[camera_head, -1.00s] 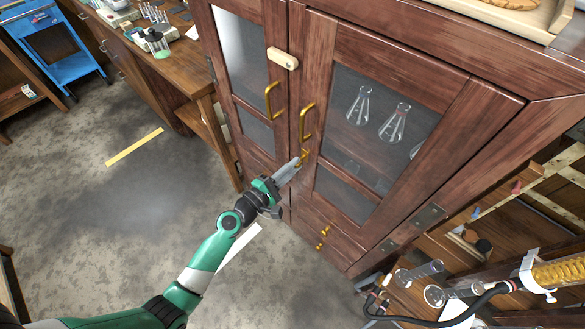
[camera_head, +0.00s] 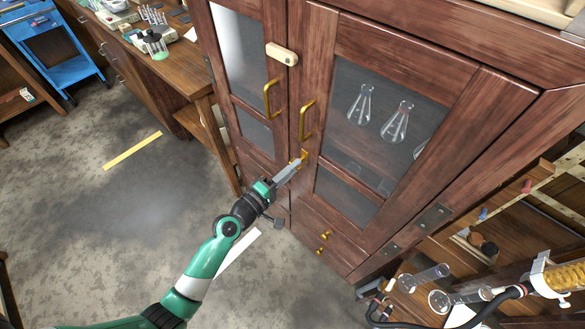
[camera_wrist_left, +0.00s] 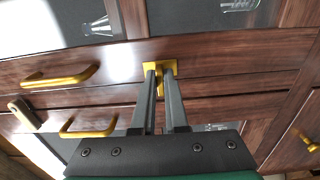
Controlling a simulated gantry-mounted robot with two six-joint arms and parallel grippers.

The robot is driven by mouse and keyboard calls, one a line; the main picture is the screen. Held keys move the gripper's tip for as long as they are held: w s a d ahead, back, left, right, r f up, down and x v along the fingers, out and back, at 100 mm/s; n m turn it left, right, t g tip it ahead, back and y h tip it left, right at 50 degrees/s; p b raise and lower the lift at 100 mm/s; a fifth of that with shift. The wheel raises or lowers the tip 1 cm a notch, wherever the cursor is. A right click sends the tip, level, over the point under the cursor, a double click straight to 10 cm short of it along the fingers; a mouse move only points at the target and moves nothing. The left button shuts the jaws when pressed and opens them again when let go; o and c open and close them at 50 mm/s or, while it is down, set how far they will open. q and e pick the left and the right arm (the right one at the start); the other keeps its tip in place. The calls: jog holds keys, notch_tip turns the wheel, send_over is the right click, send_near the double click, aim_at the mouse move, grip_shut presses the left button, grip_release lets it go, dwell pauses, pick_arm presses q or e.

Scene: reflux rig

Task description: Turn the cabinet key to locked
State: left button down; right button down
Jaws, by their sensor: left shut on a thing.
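The wooden cabinet (camera_head: 385,50) has two glass doors, both closed. A small brass key sits in a brass lock plate (camera_head: 304,155) at the edge of the right door, below the handles. The lock plate also shows in the left wrist view (camera_wrist_left: 153,66), with the key (camera_wrist_left: 159,82) between my fingers. My left gripper (camera_head: 298,163) is shut on the key, its fingertips close to the plate. The fingers hide part of the key, and its exact angle is hard to tell. My right gripper is not in view.
Two brass handles (camera_head: 307,121) (camera_head: 268,98) stand out above the lock. A cream latch block (camera_head: 281,54) sits higher up. Small brass drawer knobs (camera_head: 325,236) are below. Glassware and a hose (camera_head: 440,322) stand at the lower right. The floor at left is clear.

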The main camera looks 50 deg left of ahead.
pick_arm(q)
jog(key=c, duration=0.9)
grip_release()
jog(key=shift+c, duration=0.2)
jog(key=s, duration=1.1)
jog(key=shift+s+d, duration=0.3)
jog(key=shift+d, duration=0.05)
